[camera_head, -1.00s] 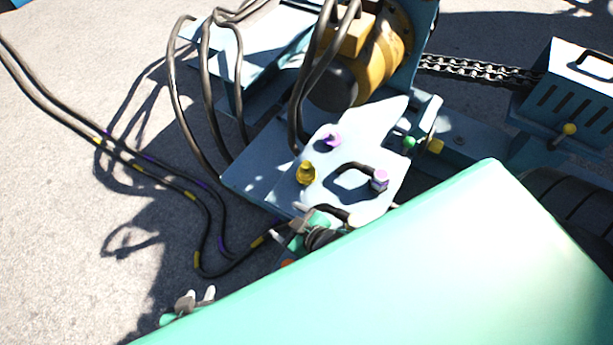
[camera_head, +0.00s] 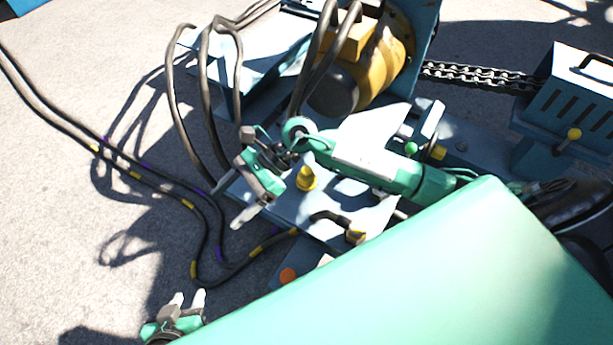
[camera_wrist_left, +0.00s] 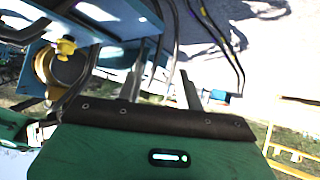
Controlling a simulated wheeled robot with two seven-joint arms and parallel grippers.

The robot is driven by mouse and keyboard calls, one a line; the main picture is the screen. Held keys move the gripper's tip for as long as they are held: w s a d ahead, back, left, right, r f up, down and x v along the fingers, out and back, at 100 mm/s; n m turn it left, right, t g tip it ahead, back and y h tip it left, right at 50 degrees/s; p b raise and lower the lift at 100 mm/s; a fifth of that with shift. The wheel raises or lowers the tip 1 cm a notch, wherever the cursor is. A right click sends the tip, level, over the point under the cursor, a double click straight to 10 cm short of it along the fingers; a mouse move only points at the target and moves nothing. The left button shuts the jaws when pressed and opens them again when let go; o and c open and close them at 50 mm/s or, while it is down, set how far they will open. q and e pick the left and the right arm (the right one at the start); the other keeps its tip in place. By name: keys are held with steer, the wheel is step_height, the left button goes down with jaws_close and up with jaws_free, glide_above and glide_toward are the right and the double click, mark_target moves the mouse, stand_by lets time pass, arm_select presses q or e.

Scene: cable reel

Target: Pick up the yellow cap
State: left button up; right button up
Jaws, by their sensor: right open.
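The yellow cap (camera_head: 306,180) stands upright on the pale blue plate (camera_head: 290,205) of the reel machine. My right gripper (camera_head: 229,206) is open and empty, just left of the cap and apart from it, its fingers pointing down-left. My right arm crosses above the plate and covers its upper part. My left gripper (camera_head: 187,300) is open and empty at the lower left, far from the cap, over the ground. Its two spread fingers also show in the left wrist view (camera_wrist_left: 162,85). I cannot tell whether the yellow knob in that view is this cap.
A black hose end (camera_head: 355,236) lies on the plate below the cap. Black hoses (camera_head: 207,110) arch up behind my right gripper. A yellow drum (camera_head: 385,60) stands behind. A yellow piece (camera_head: 436,152) and a green knob (camera_head: 411,147) sit to the right.

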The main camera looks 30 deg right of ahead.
steer(key=w+d+f+n+h, duration=0.35)
steer(key=d+h, duration=0.25)
steer(key=d, duration=0.2)
steer(key=n+t+h, duration=0.2)
steer(key=h, duration=0.4)
glide_above(306, 169)
steer(key=shift+m, duration=0.25)
steer(key=f+b, duration=0.1)
steer(key=f, duration=0.2)
steer(key=f+b, duration=0.1)
steer(key=f, duration=0.2)
steer(key=shift+s+a+f, duration=0.1)
steer(key=shift+a+f, duration=0.05)
steer(key=shift+a, duration=0.05)
steer(key=shift+d+f+b, duration=0.2)
steer(key=shift+f+b, duration=0.25)
steer(key=shift+f, duration=2.65)
arm_select(q)
steer(key=d+t, duration=0.1)
steer(key=d+r+t+h, duration=0.2)
steer(key=shift+w+d+r, duration=0.25)
steer(key=shift+d, duration=0.05)
arm_select(e)
steer(key=c, duration=1.1)
steer(key=shift+r, duration=0.15)
steer(key=shift+c, duration=0.2)
